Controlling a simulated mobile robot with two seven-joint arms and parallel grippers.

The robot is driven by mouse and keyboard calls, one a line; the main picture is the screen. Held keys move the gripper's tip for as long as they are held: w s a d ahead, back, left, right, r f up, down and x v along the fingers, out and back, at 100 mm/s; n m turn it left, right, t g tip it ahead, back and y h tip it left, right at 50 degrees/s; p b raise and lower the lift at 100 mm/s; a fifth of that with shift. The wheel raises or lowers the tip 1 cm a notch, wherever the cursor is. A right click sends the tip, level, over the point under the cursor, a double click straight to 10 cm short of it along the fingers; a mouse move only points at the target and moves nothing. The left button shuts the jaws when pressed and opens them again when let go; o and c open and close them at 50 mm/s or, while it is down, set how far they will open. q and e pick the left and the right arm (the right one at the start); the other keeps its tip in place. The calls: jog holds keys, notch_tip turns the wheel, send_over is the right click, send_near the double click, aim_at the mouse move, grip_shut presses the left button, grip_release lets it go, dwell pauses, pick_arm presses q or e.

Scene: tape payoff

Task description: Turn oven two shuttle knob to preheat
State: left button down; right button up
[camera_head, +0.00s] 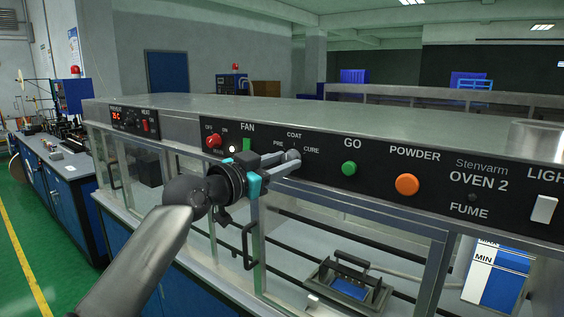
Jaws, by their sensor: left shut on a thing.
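The shuttle knob (292,154) is on the black front panel of oven two, below the labels PRE, COAT and CURE. It is small, grey and partly covered by my fingers, so where it points is hard to tell. My left gripper (287,160) comes in from the left with its fingers shut on the knob. The oven two panel (466,180) reads "Stenvarm OVEN 2". My right gripper is not in view.
The panel also carries a red knob (213,142), a green FAN switch (246,145), a green GO button (348,168), an orange POWDER button (406,184) and a white light switch (543,209). A framed carriage (350,288) sits inside behind glass. A black door handle (247,247) juts out below my gripper.

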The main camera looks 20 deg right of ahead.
pick_arm(q)
jog(key=n+p, duration=0.3)
jog(key=n, duration=0.3)
jog(key=n+p, duration=0.3)
jog(key=n, duration=0.2)
jog(key=shift+d+f+n+t, duration=0.1)
jog(key=shift+n+t, duration=0.2)
jog(key=shift+n, duration=0.1)
dwell(0.4)
jog(key=c, duration=0.5)
grip_release()
jog(key=shift+s, duration=0.1)
jog(key=b+v, duration=0.1)
jog(key=v, duration=1.4)
